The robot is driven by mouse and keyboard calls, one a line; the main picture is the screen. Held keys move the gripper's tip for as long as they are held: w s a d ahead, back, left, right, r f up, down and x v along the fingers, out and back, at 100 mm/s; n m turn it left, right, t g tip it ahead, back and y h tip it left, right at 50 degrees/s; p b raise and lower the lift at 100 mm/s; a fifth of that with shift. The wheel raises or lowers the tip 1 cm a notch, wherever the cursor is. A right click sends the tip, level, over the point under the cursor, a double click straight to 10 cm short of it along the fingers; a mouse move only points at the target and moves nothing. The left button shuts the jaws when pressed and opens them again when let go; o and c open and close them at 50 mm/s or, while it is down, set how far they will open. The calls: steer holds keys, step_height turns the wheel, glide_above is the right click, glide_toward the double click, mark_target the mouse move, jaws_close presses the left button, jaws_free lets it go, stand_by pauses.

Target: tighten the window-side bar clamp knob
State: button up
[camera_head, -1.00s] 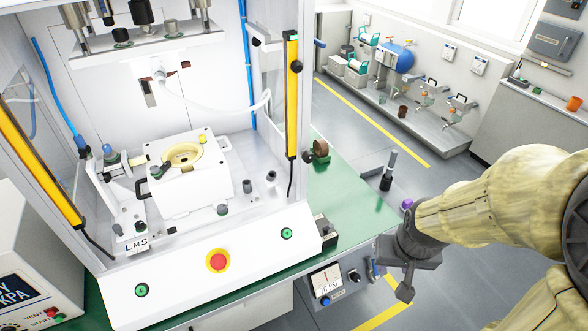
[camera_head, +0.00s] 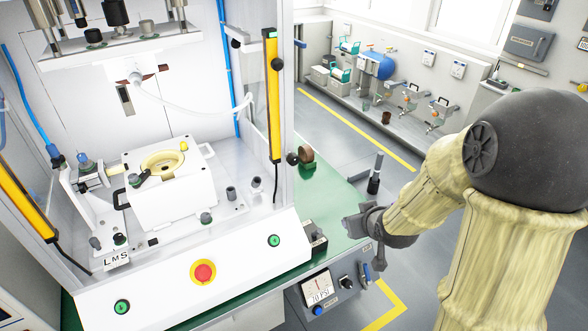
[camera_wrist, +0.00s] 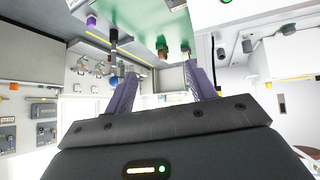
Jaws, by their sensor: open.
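The yellow bar (camera_head: 272,100) stands upright on the press's right post, on the window side. A black round knob (camera_head: 277,64) shows on its upper part, and another black knob (camera_head: 292,158) sticks out low beside the post. I cannot tell for sure which one is the clamp knob. My gripper (camera_head: 358,224) is at the right edge of the green bench, right of and below both knobs and apart from them. In the wrist view my gripper (camera_wrist: 160,70) is open, with nothing between its two purple-grey fingers.
The white press front carries a red stop button (camera_head: 203,272). A gauge box (camera_head: 318,290) hangs below the bench edge. Open floor lies right.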

mark_target(295, 163)
steer(key=w+a+n+t+y+b, duration=0.3)
steer(key=w+a+t+y+b, duration=0.1)
steer(key=w+a+t+y, duration=0.2)
steer(key=shift+w+a+n+y+b, duration=0.3)
steer(key=shift+w+a+y+b, duration=0.1)
steer(key=shift+w+a+y, duration=0.6)
steer(key=shift+f, duration=0.1)
steer(key=p+x, duration=0.5)
steer(key=x, duration=1.2)
steer(key=shift+s+a+r+p, duration=0.15)
steer(key=shift+a+r+p, duration=0.05)
steer(key=shift+r+p, duration=0.1)
steer(key=shift+f, duration=0.1)
steer(key=c, duration=1)
